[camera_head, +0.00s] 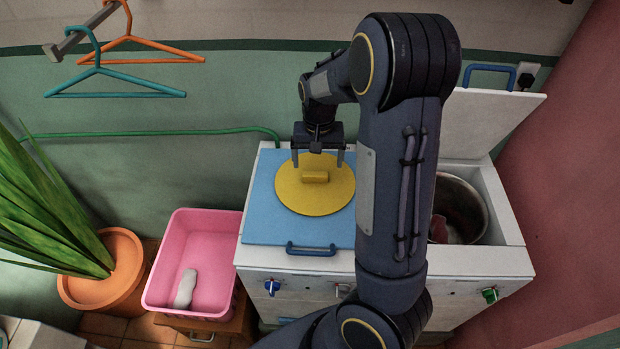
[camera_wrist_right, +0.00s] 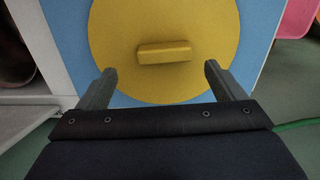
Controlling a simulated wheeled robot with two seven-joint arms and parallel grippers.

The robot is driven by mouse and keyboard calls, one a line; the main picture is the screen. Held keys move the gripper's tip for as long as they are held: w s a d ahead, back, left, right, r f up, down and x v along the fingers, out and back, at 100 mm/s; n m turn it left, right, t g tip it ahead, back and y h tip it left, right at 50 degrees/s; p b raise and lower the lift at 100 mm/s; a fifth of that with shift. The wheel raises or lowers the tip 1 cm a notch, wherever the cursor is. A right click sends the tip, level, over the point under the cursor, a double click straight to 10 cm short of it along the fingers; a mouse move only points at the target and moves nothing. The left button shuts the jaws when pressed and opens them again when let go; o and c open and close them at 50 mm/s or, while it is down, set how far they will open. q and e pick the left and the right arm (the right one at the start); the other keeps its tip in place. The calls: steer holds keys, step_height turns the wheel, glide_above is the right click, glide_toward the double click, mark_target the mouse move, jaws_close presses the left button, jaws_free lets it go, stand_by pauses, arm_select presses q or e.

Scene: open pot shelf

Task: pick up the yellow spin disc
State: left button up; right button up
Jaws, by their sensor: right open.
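The yellow spin disc (camera_head: 327,195) lies flat on the blue lid (camera_head: 267,222) of a white washing machine. A raised yellow block handle (camera_head: 315,177) stands at its middle. My right gripper (camera_head: 318,162) is open and empty above the far part of the disc. In the right wrist view the disc (camera_wrist_right: 115,25) fills the upper middle, with its handle (camera_wrist_right: 164,51) ahead of and between the two spread fingers (camera_wrist_right: 158,80), not touching them. My right arm hides part of the machine's right side. My left gripper is not in view.
The machine's right tub (camera_head: 465,200) is open, with its white lid (camera_head: 490,118) raised. A pink basin (camera_head: 205,245) holding a whitish item (camera_head: 185,288) stands at left, beside a potted plant (camera_head: 100,285). Hangers (camera_head: 125,90) hang at upper left.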

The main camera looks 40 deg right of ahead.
mark_target(315, 173)
steer(key=f, duration=0.5)
steer(key=shift+w+a, duration=0.1)
steer(key=shift+a, duration=0.25)
steer(key=shift+r, duration=0.1)
steer(key=c, duration=1.1)
